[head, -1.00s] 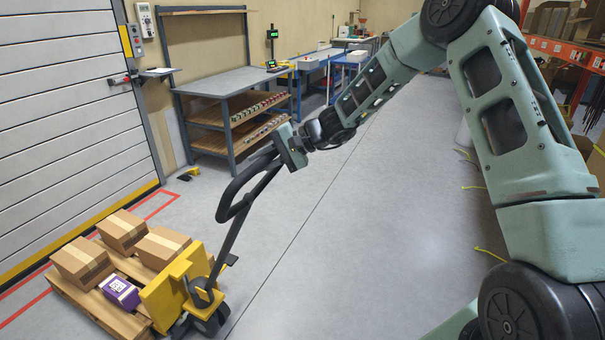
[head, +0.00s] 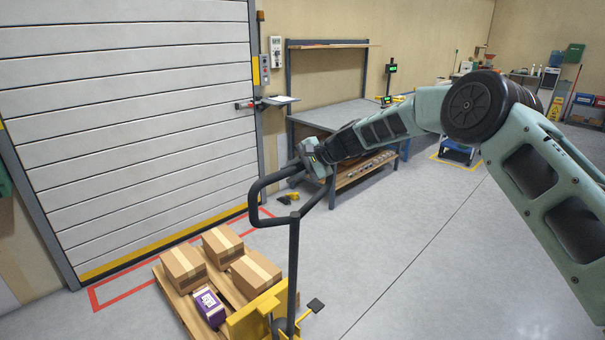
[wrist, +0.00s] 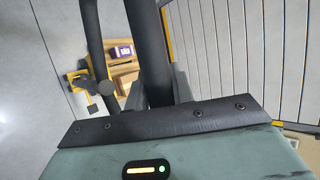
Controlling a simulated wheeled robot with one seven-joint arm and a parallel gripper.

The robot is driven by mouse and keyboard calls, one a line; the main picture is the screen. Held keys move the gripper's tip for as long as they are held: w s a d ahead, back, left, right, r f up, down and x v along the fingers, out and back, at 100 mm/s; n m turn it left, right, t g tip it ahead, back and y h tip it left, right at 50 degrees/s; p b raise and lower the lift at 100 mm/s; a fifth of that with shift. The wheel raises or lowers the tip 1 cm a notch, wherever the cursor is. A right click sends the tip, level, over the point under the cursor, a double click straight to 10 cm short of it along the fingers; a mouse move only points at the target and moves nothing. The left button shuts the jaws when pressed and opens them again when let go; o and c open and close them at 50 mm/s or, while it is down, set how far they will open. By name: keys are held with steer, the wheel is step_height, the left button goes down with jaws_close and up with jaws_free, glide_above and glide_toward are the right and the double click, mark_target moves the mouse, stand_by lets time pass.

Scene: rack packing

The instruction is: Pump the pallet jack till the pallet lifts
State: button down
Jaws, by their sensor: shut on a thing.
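The yellow pallet jack (head: 257,319) stands at the bottom of the head view, its black handle (head: 293,262) standing nearly upright and ending in a loop. My gripper (head: 306,163) is shut on the top of the handle loop, and in the wrist view the dark handle bar (wrist: 152,50) runs between its fingers. The wooden pallet (head: 186,312) is at the jack's front, carrying cardboard boxes (head: 222,245) and a purple box (head: 208,306). The wrist view also shows the yellow jack (wrist: 80,80) and the purple box (wrist: 120,53). I cannot tell whether the pallet is clear of the floor.
A white shutter door (head: 130,120) stands behind the pallet, with red floor lines (head: 125,294) before it. A workbench (head: 340,115) stands beyond my gripper. The grey floor (head: 410,270) to the right of the jack is clear.

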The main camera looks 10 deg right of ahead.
steer(key=shift+w+a+f, duration=0.1)
steer(key=shift+w+f, duration=0.1)
steer(key=shift+w, duration=0.05)
steer(key=c, duration=1.2)
jaws_free()
steer(key=shift+r, duration=0.1)
steer(key=b+v, duration=0.5)
steer(key=v, duration=1.2)
steer(key=shift+b, duration=0.4)
steer(key=shift+s, duration=0.1)
